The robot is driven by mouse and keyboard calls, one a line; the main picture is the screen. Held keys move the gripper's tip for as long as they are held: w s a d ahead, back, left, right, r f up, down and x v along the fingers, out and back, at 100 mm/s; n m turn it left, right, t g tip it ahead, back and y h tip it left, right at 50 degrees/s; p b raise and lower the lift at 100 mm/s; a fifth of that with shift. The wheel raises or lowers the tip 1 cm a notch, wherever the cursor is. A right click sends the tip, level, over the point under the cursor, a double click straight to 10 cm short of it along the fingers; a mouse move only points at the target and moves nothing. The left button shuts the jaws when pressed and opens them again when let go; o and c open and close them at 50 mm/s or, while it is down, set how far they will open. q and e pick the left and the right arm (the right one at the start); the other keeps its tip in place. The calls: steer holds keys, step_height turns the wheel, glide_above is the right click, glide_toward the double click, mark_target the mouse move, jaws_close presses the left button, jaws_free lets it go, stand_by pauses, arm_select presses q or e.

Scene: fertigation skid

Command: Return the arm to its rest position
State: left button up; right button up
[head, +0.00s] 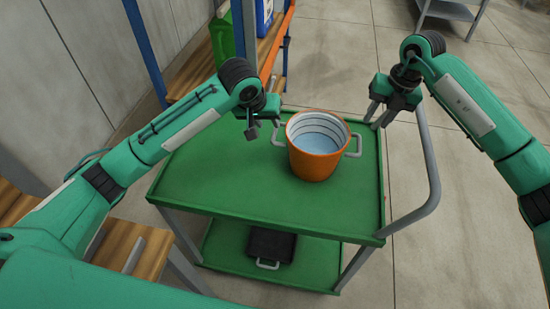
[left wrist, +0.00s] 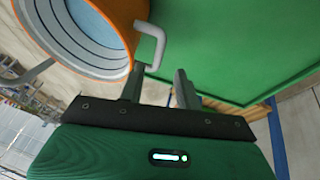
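An orange pot (head: 318,164) with a pale ringed inside and two grey side handles stands upright on the green cart (head: 225,180). My left gripper (head: 264,129) is open and empty, just above and left of the pot's left handle (head: 278,136). In the left wrist view the pot (left wrist: 125,14) and a handle (left wrist: 152,42) show beyond the two parted fingers (left wrist: 157,88), apart from them. My right gripper (head: 379,115) is open and empty, above and right of the right handle (head: 355,147).
The cart's grey push handle (head: 430,170) curves up at the right, near my right gripper. A black crate (head: 270,246) lies on the lower shelf. A rack with an orange beam (head: 277,42) holds a green container (head: 221,38) and a blue one (head: 264,15) behind my left arm.

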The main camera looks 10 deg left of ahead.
steer(key=shift+r, duration=0.25)
stand_by(0.3)
